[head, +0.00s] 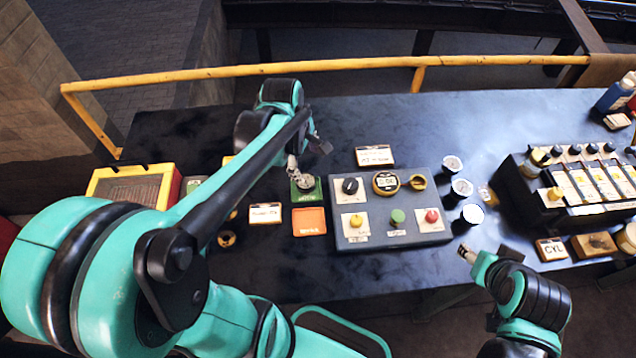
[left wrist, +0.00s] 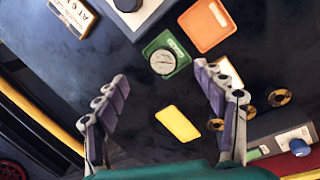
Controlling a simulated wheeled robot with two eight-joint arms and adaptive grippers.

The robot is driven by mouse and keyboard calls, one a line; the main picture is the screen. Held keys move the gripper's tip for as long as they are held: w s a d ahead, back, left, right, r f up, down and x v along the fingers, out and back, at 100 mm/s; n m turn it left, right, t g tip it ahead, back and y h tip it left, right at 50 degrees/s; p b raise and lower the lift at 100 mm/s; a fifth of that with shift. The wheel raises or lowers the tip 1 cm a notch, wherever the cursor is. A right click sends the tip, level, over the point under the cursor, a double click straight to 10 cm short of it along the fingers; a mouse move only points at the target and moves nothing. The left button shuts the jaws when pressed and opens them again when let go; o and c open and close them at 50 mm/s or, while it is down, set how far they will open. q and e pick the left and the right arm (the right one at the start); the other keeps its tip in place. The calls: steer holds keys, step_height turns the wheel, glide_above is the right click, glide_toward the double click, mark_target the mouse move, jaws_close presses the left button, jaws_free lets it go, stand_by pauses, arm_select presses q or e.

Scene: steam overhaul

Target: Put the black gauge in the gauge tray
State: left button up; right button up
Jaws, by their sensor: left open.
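Three round gauges with pale dials stand in a row right of the control panel: a far one (head: 452,164), a middle one (head: 462,188) and a near one (head: 472,214) with a dark body. I cannot tell surely which is the black gauge. A green tray (head: 314,193) left of the panel holds a grey round part; both show in the left wrist view, the part (left wrist: 162,62) on the tray (left wrist: 182,52). No tray's label is legible as the gauge tray. My left gripper (head: 306,158) is open and empty above the green tray. My right gripper (head: 488,255) is at the table's front edge, its jaws unclear.
An orange tray (head: 310,222) lies left of the control panel (head: 375,222). A yellow pad (left wrist: 178,124) and brass rings (left wrist: 280,97) lie nearby. A red-and-yellow box (head: 135,185) stands left, a black rack (head: 535,195) right.

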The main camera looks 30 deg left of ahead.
arm_select(q)
steer(key=s+d+r+m+t, duration=0.3)
steer(key=s+d+m, duration=0.5)
steer(key=m, duration=1)
steer(key=shift+d+r+t+y, duration=0.2)
steer(key=shift+r+t+y, duration=0.1)
steer(key=shift+t, duration=0.6)
step_height(320, 180, down, 5)
steer(key=b, duration=0.5)
